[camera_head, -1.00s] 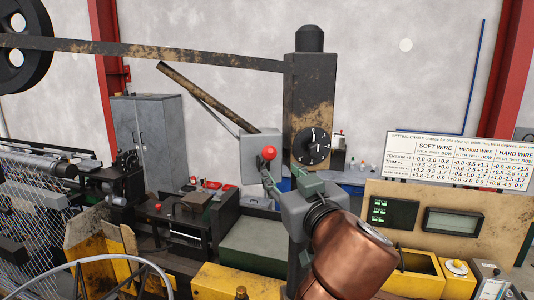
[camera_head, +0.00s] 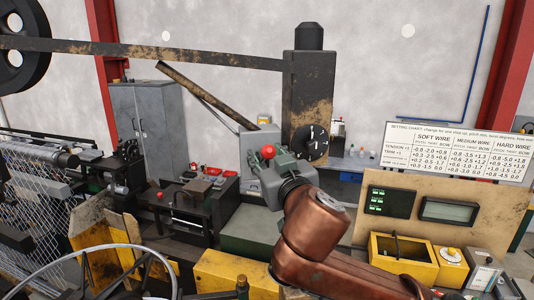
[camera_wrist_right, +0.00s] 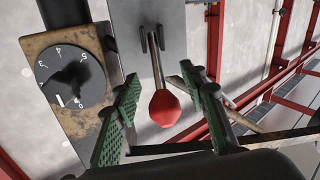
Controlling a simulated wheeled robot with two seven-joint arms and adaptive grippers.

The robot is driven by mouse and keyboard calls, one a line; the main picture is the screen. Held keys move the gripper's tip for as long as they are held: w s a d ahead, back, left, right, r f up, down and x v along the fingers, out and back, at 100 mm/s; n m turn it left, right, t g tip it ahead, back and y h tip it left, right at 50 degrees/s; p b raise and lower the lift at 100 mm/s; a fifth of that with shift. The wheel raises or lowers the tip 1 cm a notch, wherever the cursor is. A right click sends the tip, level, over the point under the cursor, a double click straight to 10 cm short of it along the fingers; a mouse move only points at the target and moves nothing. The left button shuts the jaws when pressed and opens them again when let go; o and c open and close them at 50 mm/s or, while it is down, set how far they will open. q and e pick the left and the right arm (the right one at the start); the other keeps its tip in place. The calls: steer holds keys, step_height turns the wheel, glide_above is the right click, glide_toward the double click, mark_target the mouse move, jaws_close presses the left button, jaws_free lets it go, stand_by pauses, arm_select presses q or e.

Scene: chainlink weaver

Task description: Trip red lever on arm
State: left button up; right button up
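The red lever is a thin rod with a red ball knob (camera_head: 268,151) on the grey housing of the dark, worn arm assembly. My right gripper (camera_head: 270,163) is at the knob, its green-padded fingers spread. In the wrist view the red knob (camera_wrist_right: 164,107) sits between the two green fingers of the right gripper (camera_wrist_right: 162,84), with a visible gap on both sides. The rod runs up from the knob to a slotted grey plate (camera_wrist_right: 160,35). I see no clear contact. My left gripper is not in view.
A black numbered dial (camera_head: 310,142) sits on the worn post beside the lever; it also shows in the wrist view (camera_wrist_right: 68,78). A slanted rusty bar (camera_head: 200,88) rises behind. A setting chart (camera_head: 458,142) and a yellow bin (camera_head: 404,258) are at right, chain-link mesh (camera_head: 45,215) at left.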

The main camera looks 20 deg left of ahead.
steer(key=shift+c, duration=0.3)
jaws_close()
stand_by(0.3)
